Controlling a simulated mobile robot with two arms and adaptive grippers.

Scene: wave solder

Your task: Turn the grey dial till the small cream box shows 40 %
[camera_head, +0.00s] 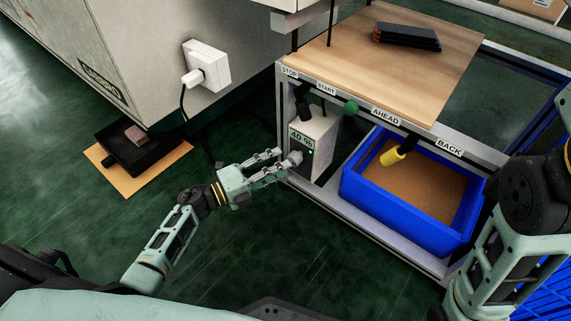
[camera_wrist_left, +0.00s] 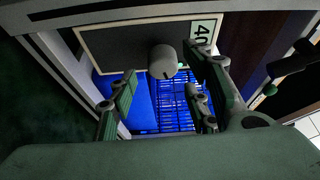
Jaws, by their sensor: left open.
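The small cream box (camera_head: 319,130) is mounted under the bench top at its left end, and its display (camera_head: 300,138) reads 40 %. The grey dial (camera_head: 295,158) sits on its front below the display. My left gripper (camera_head: 281,164) is open, with its fingertips at the dial. In the left wrist view the dial (camera_wrist_left: 163,61) shows between the two open fingertips (camera_wrist_left: 160,68), with a gap on the left; contact on the right cannot be told. The box front (camera_wrist_left: 115,48) and part of the display (camera_wrist_left: 204,34) show behind. My right gripper is out of view.
The wooden bench top (camera_head: 400,60) holds dark stacked pieces (camera_head: 407,37). Its front edge carries STOP, START, AHEAD and BACK labels, a green knob (camera_head: 351,107) and a yellow handle (camera_head: 393,157). A blue bin (camera_head: 400,215) stands below. A black tray (camera_head: 145,150) lies on the floor, left.

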